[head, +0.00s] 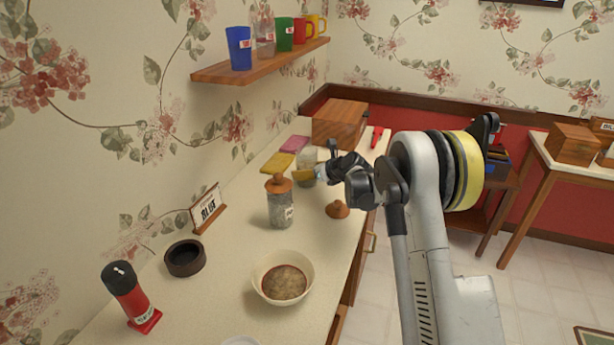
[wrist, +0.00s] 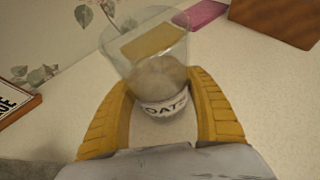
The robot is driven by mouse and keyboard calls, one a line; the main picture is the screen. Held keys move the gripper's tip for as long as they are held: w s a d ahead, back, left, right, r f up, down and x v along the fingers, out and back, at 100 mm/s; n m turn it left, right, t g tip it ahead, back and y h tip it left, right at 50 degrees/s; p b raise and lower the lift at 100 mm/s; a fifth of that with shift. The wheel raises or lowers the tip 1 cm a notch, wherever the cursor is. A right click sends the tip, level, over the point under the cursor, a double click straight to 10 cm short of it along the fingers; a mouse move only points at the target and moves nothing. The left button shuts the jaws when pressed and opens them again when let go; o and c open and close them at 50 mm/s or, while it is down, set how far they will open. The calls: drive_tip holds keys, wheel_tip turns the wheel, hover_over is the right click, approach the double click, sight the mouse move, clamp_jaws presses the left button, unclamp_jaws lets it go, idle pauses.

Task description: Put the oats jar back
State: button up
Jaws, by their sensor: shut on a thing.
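The oats jar (wrist: 160,78) is clear glass with a white "OATS" label and pale contents low inside. Its top is open in the wrist view. My gripper (wrist: 162,107) has its yellow fingers on either side of the jar's lower part, shut on it. In the head view the jar (head: 307,160) is at the far part of the counter, partly hidden by my gripper (head: 312,174). I cannot tell whether its base touches the counter. A loose brown lid (head: 337,210) lies on the counter, nearer than the jar.
A lidded jar (head: 280,210), a bowl (head: 283,280), a dark ring (head: 185,258), a sign (head: 206,208) and a red mill (head: 128,292) stand on the counter. Yellow (head: 277,162) and pink (head: 294,143) pads and a wooden box (head: 340,122) are behind. A mug shelf (head: 262,66) hangs above.

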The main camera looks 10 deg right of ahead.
drive_tip(key=shift+f, duration=0.2)
drive_tip(key=o, duration=1.4)
